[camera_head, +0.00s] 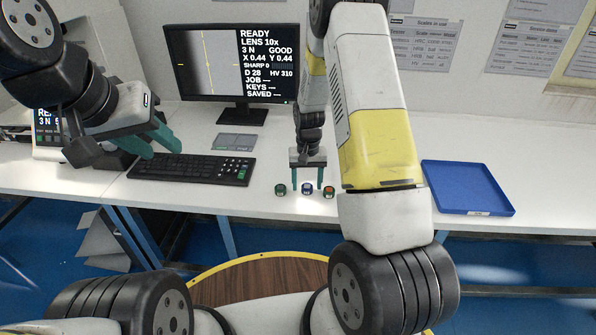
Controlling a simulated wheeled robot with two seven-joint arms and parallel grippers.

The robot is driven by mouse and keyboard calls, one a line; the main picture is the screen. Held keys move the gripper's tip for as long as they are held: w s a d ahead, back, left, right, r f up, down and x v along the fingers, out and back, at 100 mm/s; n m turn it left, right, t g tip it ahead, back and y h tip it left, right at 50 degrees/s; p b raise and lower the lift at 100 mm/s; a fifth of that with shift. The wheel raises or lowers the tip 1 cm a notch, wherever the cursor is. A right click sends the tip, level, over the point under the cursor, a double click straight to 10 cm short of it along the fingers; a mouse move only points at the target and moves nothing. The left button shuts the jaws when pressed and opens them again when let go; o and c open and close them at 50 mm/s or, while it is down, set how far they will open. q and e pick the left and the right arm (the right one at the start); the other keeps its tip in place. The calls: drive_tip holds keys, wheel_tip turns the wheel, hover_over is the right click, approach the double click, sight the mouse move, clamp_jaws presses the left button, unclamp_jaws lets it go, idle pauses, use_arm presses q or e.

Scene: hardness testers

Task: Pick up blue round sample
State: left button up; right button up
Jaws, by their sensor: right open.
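Three small round samples stand in a row near the front edge of the white table: a green one (280,189), the blue one (307,188) in the middle, and an orange-red one (329,191). My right gripper (307,182) points down just behind the row. Its two teal fingers are spread, one on each side of the blue sample in the picture. I cannot tell whether they touch it; the gripper holds nothing. My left gripper (165,151) is over the left of the table near the keyboard, its teal fingers apart and empty.
A black keyboard (192,169) lies left of the samples. A monitor (233,62) stands behind it, with a small grey pad (235,142) in front.

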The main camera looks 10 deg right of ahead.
drive_tip(key=shift+f, duration=0.35)
drive_tip(key=shift+c, duration=0.4)
clamp_jaws()
